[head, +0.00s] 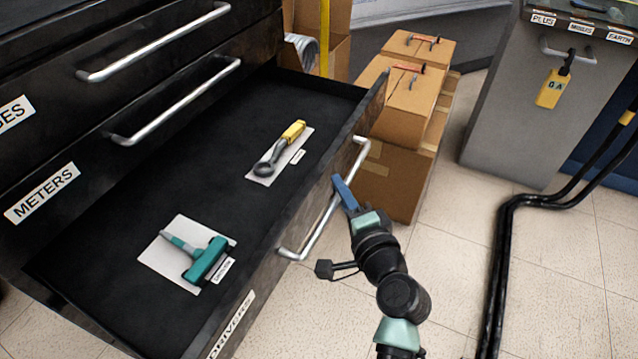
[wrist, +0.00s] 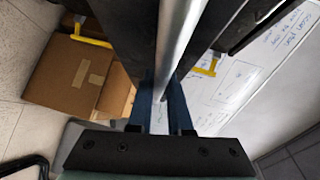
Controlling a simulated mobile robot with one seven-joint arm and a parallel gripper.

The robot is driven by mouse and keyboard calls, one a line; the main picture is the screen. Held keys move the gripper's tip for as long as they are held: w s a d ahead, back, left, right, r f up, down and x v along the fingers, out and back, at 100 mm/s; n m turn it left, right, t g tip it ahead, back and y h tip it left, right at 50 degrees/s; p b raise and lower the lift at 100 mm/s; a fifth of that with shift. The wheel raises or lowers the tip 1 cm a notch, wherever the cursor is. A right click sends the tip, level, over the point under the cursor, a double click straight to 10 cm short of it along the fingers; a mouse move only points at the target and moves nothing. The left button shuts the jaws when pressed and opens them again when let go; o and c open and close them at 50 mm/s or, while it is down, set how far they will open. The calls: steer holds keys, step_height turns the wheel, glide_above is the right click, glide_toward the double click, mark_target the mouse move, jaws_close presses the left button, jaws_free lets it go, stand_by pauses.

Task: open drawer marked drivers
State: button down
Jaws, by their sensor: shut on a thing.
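The drawer marked DRIVERS (head: 225,328) is pulled out from the black cabinet, and its inside shows. My gripper (head: 343,190) is at the silver bar handle (head: 316,228) on the drawer's front. In the wrist view the handle (wrist: 177,50) runs between the two blue fingers of my gripper (wrist: 160,105), which are shut on it. In the drawer lie a yellow-handled tool (head: 293,131) and a teal-handled tool (head: 208,258), each on a white card.
A closed drawer marked METERS (head: 42,194) and another above it have bar handles. Cardboard boxes (head: 392,180) stand just beyond the open drawer. Black cables (head: 500,250) lie on the floor at right, near a grey cabinet (head: 510,120). Tiled floor between is clear.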

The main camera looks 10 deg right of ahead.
steer(key=shift+s+d, duration=0.45)
steer(key=shift+d, duration=0.05)
steer(key=c, duration=0.8)
jaws_free()
steer(key=shift+c, duration=0.2)
steer(key=s+d+r+p, duration=0.1)
steer(key=s+d+p, duration=0.1)
steer(key=s, duration=1)
steer(key=shift+s+r, duration=0.35)
steer(key=shift+w, duration=0.1)
